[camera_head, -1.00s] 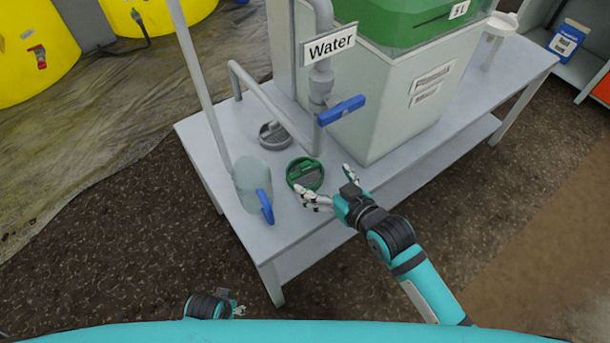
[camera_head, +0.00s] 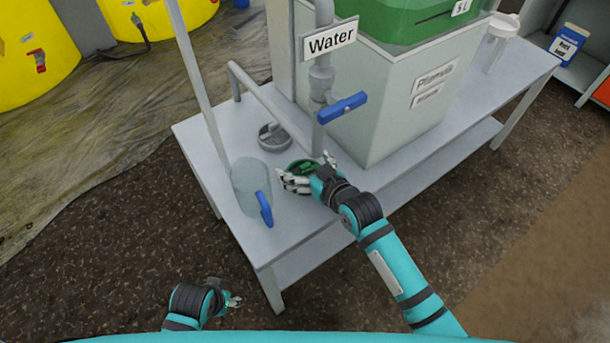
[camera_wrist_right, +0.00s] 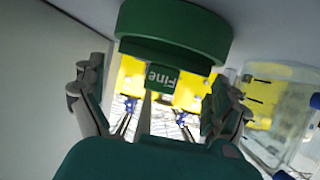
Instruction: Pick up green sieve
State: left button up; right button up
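The green sieve (camera_head: 303,166) lies on the grey table near its front edge, partly hidden behind my right gripper (camera_head: 308,172). In the right wrist view the sieve's green rim (camera_wrist_right: 172,28) and its tab marked "Fine" (camera_wrist_right: 162,78) show close ahead. My right gripper (camera_wrist_right: 160,95) is open there, with its fingers spread to either side of the tab. I cannot tell whether they touch it. My left gripper (camera_head: 234,301) is low at the front, away from the table; its fingers are too small to judge.
A grey sieve (camera_head: 274,136) lies behind the green one. A water pipe with a blue handle (camera_head: 341,107) and a large tank (camera_head: 400,110) stand behind.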

jog(key=c, duration=1.5)
jog(key=shift+c, duration=0.2)
